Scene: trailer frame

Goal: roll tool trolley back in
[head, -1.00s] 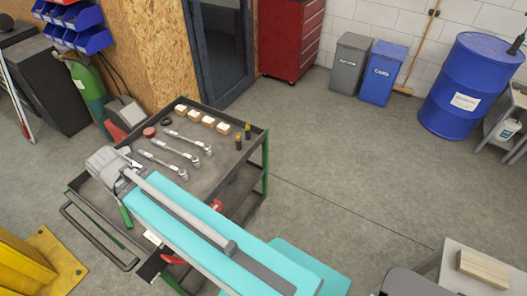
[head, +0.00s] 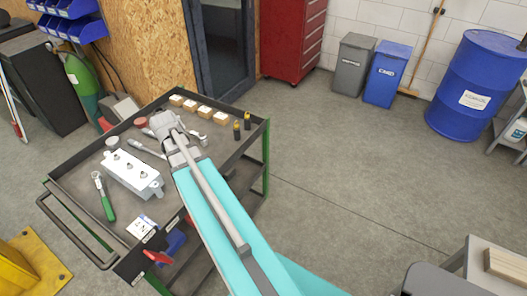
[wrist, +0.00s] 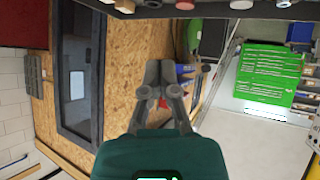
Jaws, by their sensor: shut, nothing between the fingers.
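The tool trolley (head: 75,212) has a dark tray top, green legs, lower shelves and a bar handle (head: 62,232) on its left side. Its tray carries a white metal block (head: 133,175), a green-handled ratchet (head: 105,200), wrenches, wooden blocks (head: 205,110) and small round parts. My gripper (head: 160,122) appears over the far middle of the tray, away from the handle. Its fingers are shut and empty in the wrist view (wrist: 160,68). My arm hides part of the tray and shelves. Contact with the trolley cannot be told.
A red cabinet (head: 291,40), grey bin (head: 353,62), blue bin (head: 386,73) and blue barrel (head: 478,85) stand at the back. A yellow base (head: 40,258) is near the handle. A table (head: 480,262) is at the lower right. Floor right of the trolley is clear.

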